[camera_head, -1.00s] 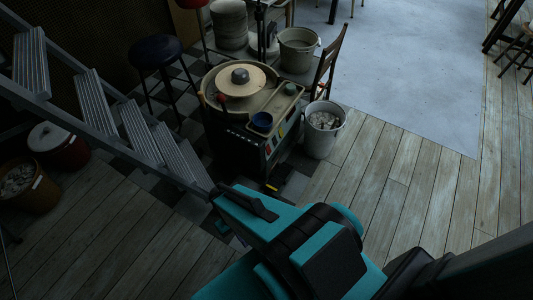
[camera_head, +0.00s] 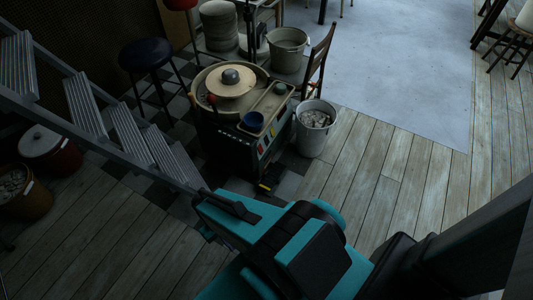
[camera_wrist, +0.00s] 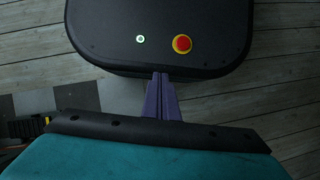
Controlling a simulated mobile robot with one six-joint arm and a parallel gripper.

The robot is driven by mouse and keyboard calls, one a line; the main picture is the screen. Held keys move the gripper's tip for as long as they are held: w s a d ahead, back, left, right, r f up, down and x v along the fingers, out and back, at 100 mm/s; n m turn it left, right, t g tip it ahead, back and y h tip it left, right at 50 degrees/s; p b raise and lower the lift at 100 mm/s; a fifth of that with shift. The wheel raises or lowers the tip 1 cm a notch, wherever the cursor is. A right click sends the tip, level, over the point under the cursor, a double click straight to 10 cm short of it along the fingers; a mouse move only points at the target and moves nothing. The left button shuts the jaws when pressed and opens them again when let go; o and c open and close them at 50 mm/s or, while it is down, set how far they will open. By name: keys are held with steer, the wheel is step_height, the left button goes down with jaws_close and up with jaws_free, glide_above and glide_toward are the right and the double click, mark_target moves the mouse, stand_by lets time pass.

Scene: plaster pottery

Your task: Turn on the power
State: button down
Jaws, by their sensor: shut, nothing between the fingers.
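The pottery wheel (camera_head: 207,112) stands upper middle in the head view, a dark cabinet with a round pale wheel head on top. Coloured marks show along its front right side; I cannot make out a power switch. A yellow and black pedal-like thing (camera_head: 268,185) lies on the floor at its foot, and its edge seems to show in the wrist view (camera_wrist: 44,122). My gripper (camera_wrist: 161,76) shows in the wrist view as two purple fingers, shut and empty, clear of the wheel. In the head view my teal arm hides the fingers.
Metal stairs (camera_head: 130,135) rise left of the wheel, near my arm. A grey bucket (camera_head: 310,138) stands close at its right, with a wooden chair (camera_head: 318,62) behind. A dark stool (camera_head: 149,54) stands behind left. The plank floor at right is clear.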

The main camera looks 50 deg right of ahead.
mark_target(262, 152)
steer(key=w+d+f+m+t+y+b, duration=0.2)
steer(key=w+d+f+m+t+b, duration=0.15)
steer(key=w+d+b, duration=0.55)
steer(key=w+d+f+m+t+y+b, duration=0.25)
steer(key=w+d+m+b, duration=0.25)
steer(key=w+d+b, duration=0.5)
steer(key=s+d+r+m+t+b, duration=0.2)
steer(key=d+b, duration=0.1)
steer(key=d, duration=0.7)
steer(key=s+d+r+m+t+h+b, duration=0.1)
steer(key=d+r+m+t+b, duration=0.1)
steer(key=d, duration=0.8)
steer(key=s+d+r+m+t+h+b, duration=0.1)
steer(key=d+t+b, duration=0.3)
steer(key=d, duration=0.6)
steer(key=shift+s+d+r+m+b, duration=0.35)
steer(key=shift+s+r+m+b, duration=0.35)
steer(key=shift+s, duration=0.1)
steer(key=shift+w+f+h, duration=0.1)
steer(key=shift+f+h, duration=0.05)
steer(key=shift+h, duration=0.1)
